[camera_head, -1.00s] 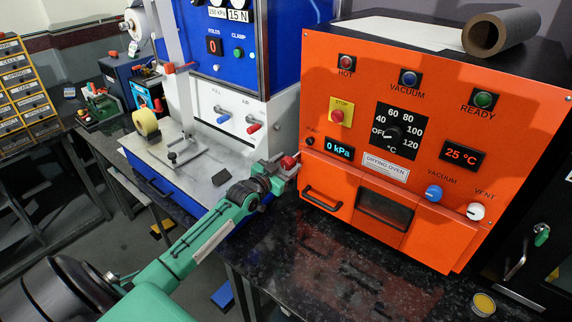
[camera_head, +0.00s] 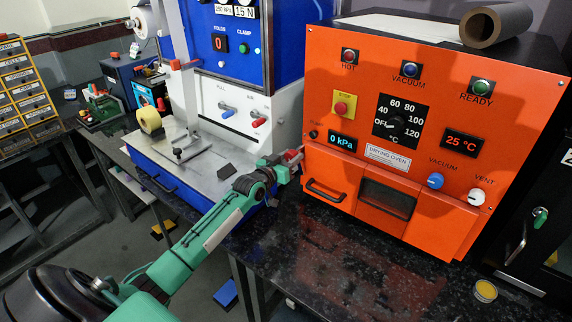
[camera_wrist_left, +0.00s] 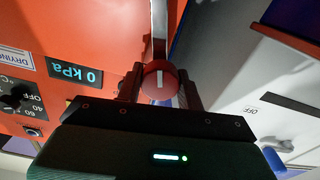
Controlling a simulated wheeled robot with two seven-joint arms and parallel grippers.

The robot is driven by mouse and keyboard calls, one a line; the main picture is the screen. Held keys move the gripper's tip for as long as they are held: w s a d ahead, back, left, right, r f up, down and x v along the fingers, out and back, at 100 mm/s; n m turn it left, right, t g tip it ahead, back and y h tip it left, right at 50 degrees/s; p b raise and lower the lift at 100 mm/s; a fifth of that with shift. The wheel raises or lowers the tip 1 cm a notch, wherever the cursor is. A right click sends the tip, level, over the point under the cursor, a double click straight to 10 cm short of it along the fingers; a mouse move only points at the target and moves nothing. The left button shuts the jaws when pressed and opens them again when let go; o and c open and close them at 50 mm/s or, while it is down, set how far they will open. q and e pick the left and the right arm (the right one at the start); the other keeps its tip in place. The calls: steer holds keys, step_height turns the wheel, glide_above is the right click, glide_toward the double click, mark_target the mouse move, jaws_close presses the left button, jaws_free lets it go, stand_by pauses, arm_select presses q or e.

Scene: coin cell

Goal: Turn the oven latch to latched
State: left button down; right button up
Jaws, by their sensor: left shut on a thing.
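The orange drying oven (camera_head: 345,110) stands on the black bench, its front facing me. My left gripper (camera_head: 289,163) is at the left edge of the oven front, beside the closed door panels. In the left wrist view, a red round knob with a white mark (camera_wrist_left: 160,83) sits between the two fingers (camera_wrist_left: 161,92), with a metal bar (camera_wrist_left: 159,30) running up from it. I take this knob to be the oven latch. The gripper is shut on it. The fingers partly cover the knob. My right gripper is not in view.
A blue and white press machine (camera_head: 228,122) stands close on the left of the oven, leaving a narrow gap at the gripper. A cardboard tube (camera_head: 505,22) lies on the oven top. The black bench top (camera_head: 350,265) in front is mostly clear. A small yellow-topped tin (camera_head: 485,290) stands at its right.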

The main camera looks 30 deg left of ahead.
arm_select(q)
steer(key=shift+n, duration=0.5)
steer(key=n, duration=0.3)
steer(key=shift+n, duration=1.3)
steer(key=n, duration=0.4)
steer(key=shift+p, duration=0.35)
steer(key=shift+a+n, duration=0.1)
steer(key=shift+n, duration=1.6)
steer(key=c, duration=0.9)
jaws_free()
